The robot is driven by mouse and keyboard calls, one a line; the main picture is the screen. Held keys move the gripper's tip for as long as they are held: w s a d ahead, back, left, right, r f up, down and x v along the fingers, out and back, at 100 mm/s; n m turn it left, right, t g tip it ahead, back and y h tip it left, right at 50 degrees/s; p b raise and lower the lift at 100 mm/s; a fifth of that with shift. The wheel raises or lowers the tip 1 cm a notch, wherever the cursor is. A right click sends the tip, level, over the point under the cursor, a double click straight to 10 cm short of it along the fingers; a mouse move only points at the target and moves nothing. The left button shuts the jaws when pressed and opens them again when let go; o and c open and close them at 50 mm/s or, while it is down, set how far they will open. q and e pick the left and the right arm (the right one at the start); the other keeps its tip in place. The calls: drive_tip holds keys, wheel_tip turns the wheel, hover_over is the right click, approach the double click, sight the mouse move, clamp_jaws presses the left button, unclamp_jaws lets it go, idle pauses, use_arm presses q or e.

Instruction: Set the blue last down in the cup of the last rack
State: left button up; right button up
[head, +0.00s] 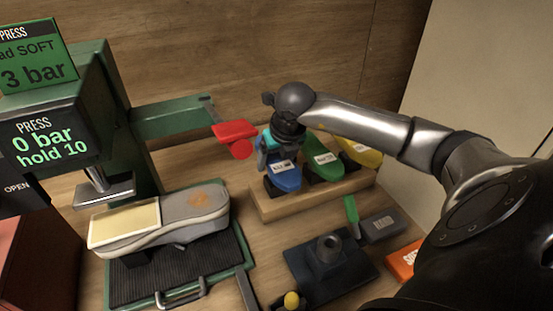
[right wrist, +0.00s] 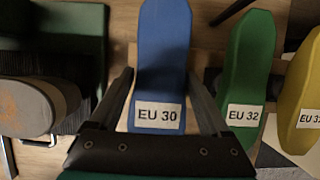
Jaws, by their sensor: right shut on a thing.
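The blue last (head: 287,178), labelled EU 30, is at the left end of the wooden last rack (head: 290,207). In the right wrist view the blue last (right wrist: 165,50) lies between the two fingers of my right gripper (right wrist: 162,75). My right gripper (head: 272,143) is shut on the blue last from above. The rack's left cup is hidden under the last, so I cannot tell whether the last touches it. My left gripper is not in view.
A green last (head: 324,166) and a yellow last (head: 365,154) stand on the rack to the right. A red part (head: 235,131) on a green arm is close left. A sneaker (head: 180,217) sits under the press. A dark stand (head: 325,270) is in front.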

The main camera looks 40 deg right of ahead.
drive_tip(key=shift+f+b, duration=0.65)
drive_tip(key=shift+f, duration=0.1)
drive_tip(key=o, duration=1.1)
drive_tip(key=p+v, duration=0.1)
drive_tip(key=v, duration=1.4)
drive_tip(key=shift+r, duration=0.15)
